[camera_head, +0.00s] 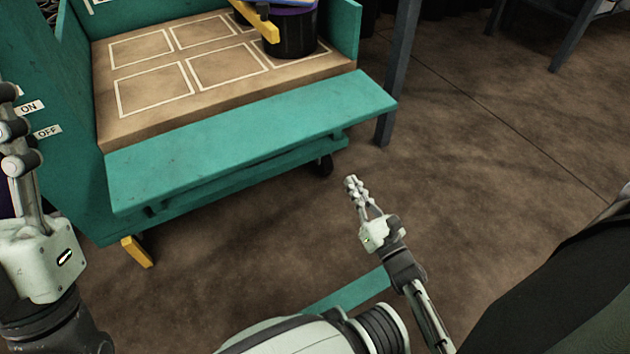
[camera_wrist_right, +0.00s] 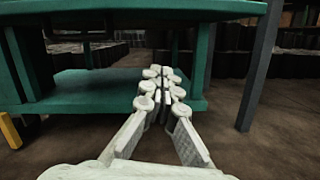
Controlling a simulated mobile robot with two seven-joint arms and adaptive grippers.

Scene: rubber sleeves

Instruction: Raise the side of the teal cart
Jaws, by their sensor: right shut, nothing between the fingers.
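The teal cart (camera_head: 70,195) stands at the left of the head view. Its teal side (camera_head: 250,130) is folded down and slopes outward from the front edge of the wooden deck. The side's edge also shows at the top of the right wrist view (camera_wrist_right: 130,8). My right gripper (camera_head: 352,182) is shut and empty. It is apart from the side, in front of its right end and lower than it. The fingertips meet in the right wrist view (camera_wrist_right: 162,75). My left gripper (camera_head: 10,105) is at the left picture edge, in front of the cart's ON and OFF labels, partly cut off.
A dark bucket (camera_head: 290,35) with a yellow-handled thing stands at the deck's back right. A yellow foot (camera_head: 137,252) juts out below the cart. A blue-grey post (camera_head: 398,75) stands right of it. Brown floor (camera_head: 490,160) is clear at the right.

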